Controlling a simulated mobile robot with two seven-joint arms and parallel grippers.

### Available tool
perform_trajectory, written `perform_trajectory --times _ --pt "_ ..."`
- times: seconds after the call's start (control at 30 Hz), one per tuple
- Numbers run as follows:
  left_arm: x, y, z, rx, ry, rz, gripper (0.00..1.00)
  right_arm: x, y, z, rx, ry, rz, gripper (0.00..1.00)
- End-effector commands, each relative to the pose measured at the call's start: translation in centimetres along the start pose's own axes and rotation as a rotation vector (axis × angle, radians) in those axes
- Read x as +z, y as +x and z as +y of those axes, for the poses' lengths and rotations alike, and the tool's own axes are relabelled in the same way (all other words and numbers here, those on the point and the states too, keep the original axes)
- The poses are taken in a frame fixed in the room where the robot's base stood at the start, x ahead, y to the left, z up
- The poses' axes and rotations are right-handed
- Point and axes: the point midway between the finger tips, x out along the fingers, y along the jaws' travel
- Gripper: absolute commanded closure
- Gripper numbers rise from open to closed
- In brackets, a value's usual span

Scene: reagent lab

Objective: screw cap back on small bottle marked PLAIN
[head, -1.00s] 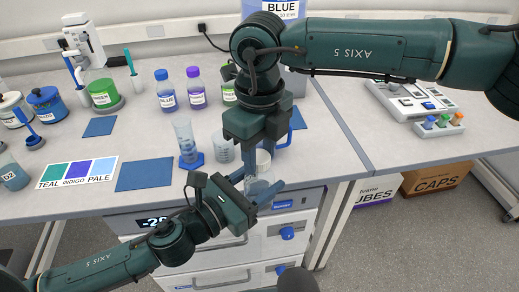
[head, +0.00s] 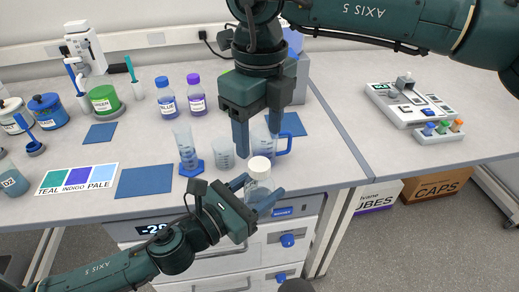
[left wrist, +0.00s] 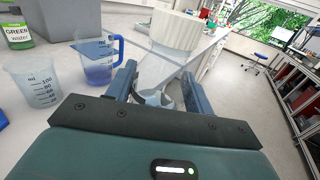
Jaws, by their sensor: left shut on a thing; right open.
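A small clear bottle (head: 259,189) with a white cap (head: 260,165) on its top stands roughly upright in my left gripper (head: 261,201), in front of the bench edge. In the left wrist view the clear bottle (left wrist: 152,68) rises between the fingers, with its pale cap (left wrist: 176,25) on top. Any marking on it cannot be read. I cannot tell how tightly the cap sits. My right gripper (head: 258,143) is open and empty, fingers pointing down, just above and behind the cap, apart from it.
Behind the bottle stand a blue jug (head: 279,147), a beaker (head: 224,153) and a cylinder (head: 185,148) on a blue base. Blue (head: 167,102) and purple (head: 196,99) bottles stand farther back. A blue mat (head: 145,181) lies clear at the left. Drawers (head: 250,255) are below.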

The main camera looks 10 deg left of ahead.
Motion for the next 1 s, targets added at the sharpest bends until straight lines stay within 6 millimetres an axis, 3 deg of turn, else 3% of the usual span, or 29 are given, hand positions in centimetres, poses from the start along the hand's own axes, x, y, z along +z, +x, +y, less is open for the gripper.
perform_trajectory --times 0.1,0.33,1.0 --pt "0.1 0.0 0.0 0.000 0.000 -0.001 1.00 0.0 -2.5 0.0 -0.002 0.000 -0.002 0.40" --pt "0.1 0.0 0.0 0.000 0.000 -0.001 1.00 0.0 -5.1 0.0 0.000 0.000 0.000 0.40" --pt "0.1 0.0 0.0 0.000 0.000 -0.001 1.00 0.1 -5.3 0.2 0.010 -0.003 -0.001 0.40"
